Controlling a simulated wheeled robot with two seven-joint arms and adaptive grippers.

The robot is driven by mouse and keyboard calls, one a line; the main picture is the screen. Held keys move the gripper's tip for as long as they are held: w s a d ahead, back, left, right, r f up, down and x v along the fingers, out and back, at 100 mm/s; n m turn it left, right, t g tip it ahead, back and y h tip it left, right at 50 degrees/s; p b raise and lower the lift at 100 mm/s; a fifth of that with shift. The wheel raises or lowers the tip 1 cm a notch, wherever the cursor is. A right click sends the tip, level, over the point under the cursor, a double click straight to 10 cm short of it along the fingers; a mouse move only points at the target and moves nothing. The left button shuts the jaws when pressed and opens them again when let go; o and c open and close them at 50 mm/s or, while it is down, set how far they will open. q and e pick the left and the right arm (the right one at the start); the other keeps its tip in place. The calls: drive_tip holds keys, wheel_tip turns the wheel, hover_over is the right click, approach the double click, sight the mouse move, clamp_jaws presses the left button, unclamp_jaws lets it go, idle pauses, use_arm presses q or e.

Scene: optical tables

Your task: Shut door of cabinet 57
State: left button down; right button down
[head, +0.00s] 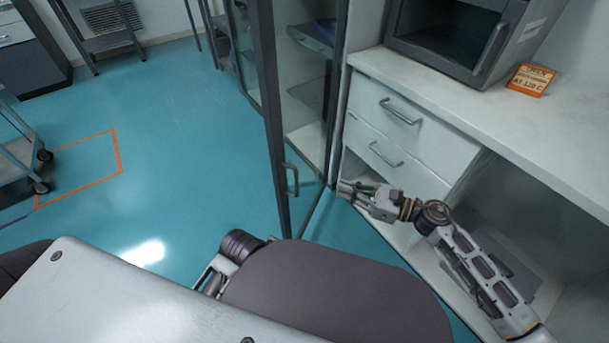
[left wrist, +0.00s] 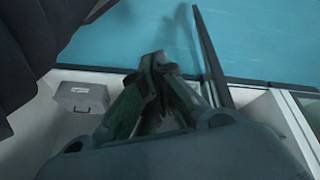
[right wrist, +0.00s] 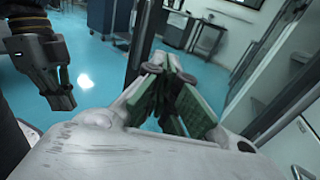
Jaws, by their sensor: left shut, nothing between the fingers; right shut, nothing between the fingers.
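The glass door (head: 270,110) with a dark frame stands open at the tall glass-fronted cabinet (head: 338,80) in the head view. Its handle (head: 292,180) is low on the door. No cabinet number is readable. My right gripper (head: 343,189) is shut and empty, right of the door handle, near the cabinet's lower front corner. Its closed fingers show in the right wrist view (right wrist: 165,65), with a dark upright just beyond them. My left gripper is mostly hidden behind my body in the head view. Its fingers are shut and empty in the left wrist view (left wrist: 158,62).
A white counter (head: 480,110) with drawers (head: 385,120) and open lower shelving stands right of the cabinet. A dark oven-like box (head: 455,40) and an orange sign (head: 531,80) are on it. A wheeled cart (head: 20,150) stands left. The teal floor left of the door is clear.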

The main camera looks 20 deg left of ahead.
sight(289, 170)
drive_tip(key=shift+a, duration=0.1)
